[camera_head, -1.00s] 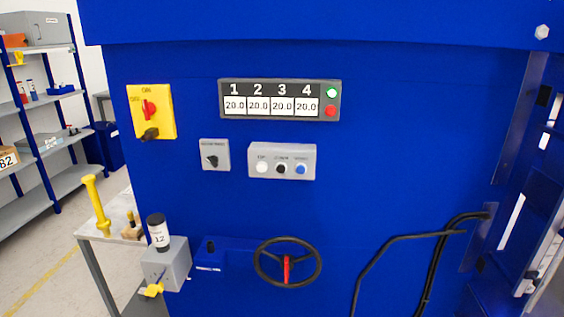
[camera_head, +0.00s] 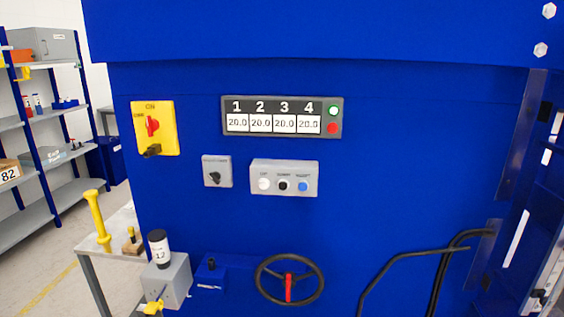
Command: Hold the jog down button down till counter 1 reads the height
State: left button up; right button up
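The counter panel (camera_head: 282,117) is on the blue machine front, with counters 1 to 4. Counter 1 (camera_head: 237,123) reads 20.0, and the other counters show the same. Neither of my grippers is in view.
A yellow switch box (camera_head: 154,128) with a red knob and a small grey selector box (camera_head: 217,171) are left of the buttons. A handwheel (camera_head: 290,279) is below, and black hoses (camera_head: 447,262) run at lower right. Shelves (camera_head: 40,125) stand at far left. Nothing blocks the button box.

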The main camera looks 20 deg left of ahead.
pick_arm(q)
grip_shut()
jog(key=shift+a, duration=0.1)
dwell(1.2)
